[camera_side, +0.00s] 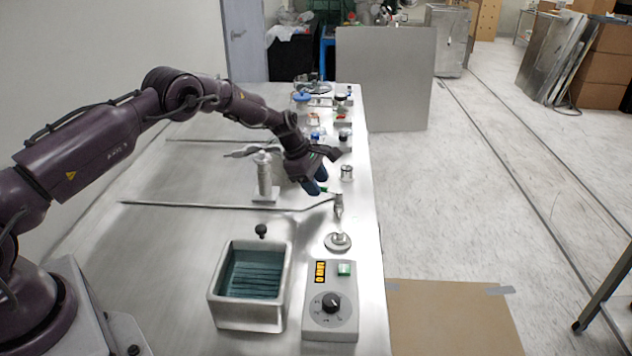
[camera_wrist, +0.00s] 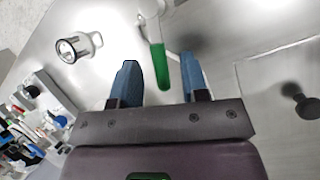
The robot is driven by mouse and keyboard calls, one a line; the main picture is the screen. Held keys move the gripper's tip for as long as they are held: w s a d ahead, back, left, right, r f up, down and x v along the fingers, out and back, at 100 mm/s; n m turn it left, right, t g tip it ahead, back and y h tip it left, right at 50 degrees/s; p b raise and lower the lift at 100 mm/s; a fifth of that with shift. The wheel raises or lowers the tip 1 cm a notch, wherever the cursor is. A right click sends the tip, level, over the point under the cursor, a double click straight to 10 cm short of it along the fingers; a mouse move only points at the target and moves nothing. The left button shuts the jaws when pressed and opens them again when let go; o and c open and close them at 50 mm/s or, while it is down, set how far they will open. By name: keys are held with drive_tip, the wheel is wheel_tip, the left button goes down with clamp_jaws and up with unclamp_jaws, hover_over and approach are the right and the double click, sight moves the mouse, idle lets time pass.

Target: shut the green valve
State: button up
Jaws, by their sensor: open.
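The green valve handle (camera_wrist: 160,66) shows in the wrist view as a green grip on a short metal lever, which runs up to the top edge of the picture. In the side view only a small bit of green (camera_side: 324,189) shows beside my gripper, next to the metal valve post (camera_side: 338,206). My gripper (camera_wrist: 159,62) is open, with one blue finger on each side of the green handle in the wrist view and a gap on both sides. In the side view my gripper (camera_side: 318,182) hangs low over the bench, pointing down. Whether the fingertips are level with the handle cannot be told.
A metal cup (camera_side: 347,172) stands right of my gripper, near the bench edge. A pale cylinder (camera_side: 264,175) stands to the left. An open metal tub (camera_side: 222,303) and a control box (camera_side: 330,280) with a dial are nearer the camera. Small items crowd the bench's far end.

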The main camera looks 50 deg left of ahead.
clamp_jaws()
drive_tip(key=shift+s, duration=0.1)
drive_tip(key=shift+s+d+n+t+y, duration=0.2)
drive_tip(key=shift+s+d+n+y, duration=0.15)
drive_tip(key=shift+n, duration=0.65)
drive_tip(key=shift+s+d+n+t+y, duration=0.2)
drive_tip(key=shift+s+d+n+y, duration=0.15)
drive_tip(key=shift+n, duration=0.65)
unclamp_jaws()
drive_tip(key=v, duration=1.3)
